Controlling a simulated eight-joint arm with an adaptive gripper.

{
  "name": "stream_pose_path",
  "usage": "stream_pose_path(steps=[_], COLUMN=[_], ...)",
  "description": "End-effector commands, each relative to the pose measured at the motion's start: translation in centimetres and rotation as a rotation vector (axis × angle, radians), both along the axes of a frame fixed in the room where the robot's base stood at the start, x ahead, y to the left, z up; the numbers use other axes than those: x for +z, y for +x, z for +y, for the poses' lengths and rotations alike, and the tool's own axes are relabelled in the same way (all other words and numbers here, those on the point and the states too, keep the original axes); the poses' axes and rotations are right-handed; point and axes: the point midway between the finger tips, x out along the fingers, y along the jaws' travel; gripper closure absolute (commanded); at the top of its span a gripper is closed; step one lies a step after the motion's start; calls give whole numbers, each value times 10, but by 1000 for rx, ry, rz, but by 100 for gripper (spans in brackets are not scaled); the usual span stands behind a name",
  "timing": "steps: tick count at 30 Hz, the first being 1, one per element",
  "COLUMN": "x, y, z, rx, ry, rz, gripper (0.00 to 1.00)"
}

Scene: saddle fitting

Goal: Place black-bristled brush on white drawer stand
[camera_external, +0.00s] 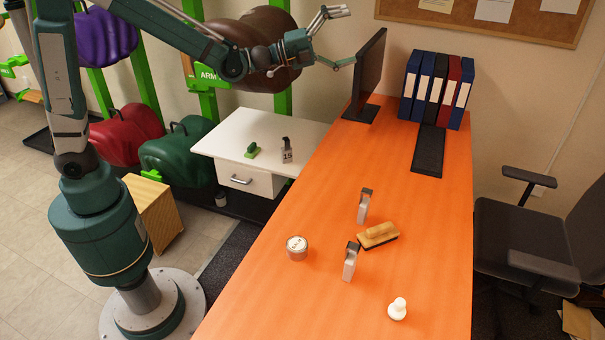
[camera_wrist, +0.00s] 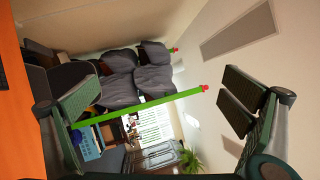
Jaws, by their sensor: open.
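The black-bristled brush (camera_external: 378,236) has a tan wooden back and lies on the orange table, bristles toward the table. The white drawer stand (camera_external: 222,143) is left of the table, with one drawer and a handle at its front. A small green object (camera_external: 252,150) and a grey-and-black object marked 25 (camera_external: 287,151) stand on its top. My gripper (camera_external: 343,37) is raised above the far part of the table, near the monitor, well away from the brush. It is open and empty; its spread fingers also show in the wrist view (camera_wrist: 160,100).
Near the brush are two grey-and-black upright objects (camera_external: 364,206) (camera_external: 350,262), a round container (camera_external: 297,247) and a white knob-shaped object (camera_external: 397,309). A monitor (camera_external: 368,75) and several binders (camera_external: 436,88) stand at the table's far end. The stand's front left top is clear.

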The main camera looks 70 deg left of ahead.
Motion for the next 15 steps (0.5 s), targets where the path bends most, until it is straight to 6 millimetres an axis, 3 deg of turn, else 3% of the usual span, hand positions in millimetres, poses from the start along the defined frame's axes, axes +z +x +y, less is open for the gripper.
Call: stream_pose_path(steps=[8,15], x=[-24,-58], y=[24,35], z=[-51,-94], rx=[-109,-204], ry=[190,347], rz=[-147,-276], gripper=[0,0])
